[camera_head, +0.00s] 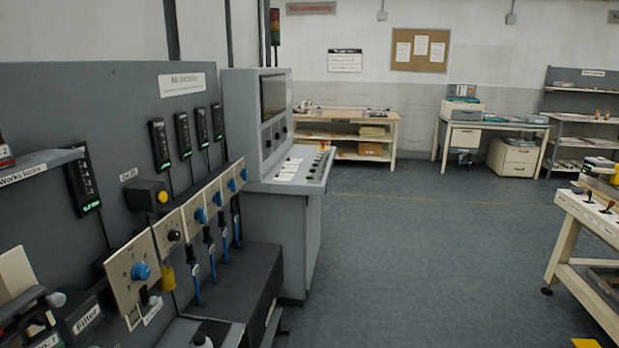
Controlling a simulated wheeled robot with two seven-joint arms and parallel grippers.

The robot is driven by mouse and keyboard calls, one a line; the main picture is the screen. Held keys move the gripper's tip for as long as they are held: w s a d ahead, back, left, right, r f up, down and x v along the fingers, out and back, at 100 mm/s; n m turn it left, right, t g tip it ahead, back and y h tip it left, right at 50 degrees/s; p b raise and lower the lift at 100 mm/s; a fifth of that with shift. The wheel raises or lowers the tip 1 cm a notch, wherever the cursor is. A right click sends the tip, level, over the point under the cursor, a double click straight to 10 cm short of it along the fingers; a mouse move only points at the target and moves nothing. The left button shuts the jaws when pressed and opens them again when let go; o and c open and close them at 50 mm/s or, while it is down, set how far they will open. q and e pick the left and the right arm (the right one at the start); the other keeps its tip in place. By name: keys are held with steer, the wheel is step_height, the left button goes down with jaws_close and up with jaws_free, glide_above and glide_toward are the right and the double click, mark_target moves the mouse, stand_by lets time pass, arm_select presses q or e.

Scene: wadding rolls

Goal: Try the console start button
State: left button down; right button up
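The grey console (305,225) stands left of the middle in the head view, past the near wall panel. It has a dark screen (273,96) on its upright face and a sloping desk (303,180) below. Several small buttons (318,165) line the right part of the desk, and white cards (290,169) lie to their left. A red button (322,148) shows at the far end. The buttons are too small to tell which one is start. Neither of my grippers shows in this view.
The air panel (100,110) with blue knobs, hoses and displays fills the left side, with a low grey housing (235,290) below it. A bench (572,235) with small levers stands at the right. Open floor (420,270) lies between. Desks and shelves line the back wall.

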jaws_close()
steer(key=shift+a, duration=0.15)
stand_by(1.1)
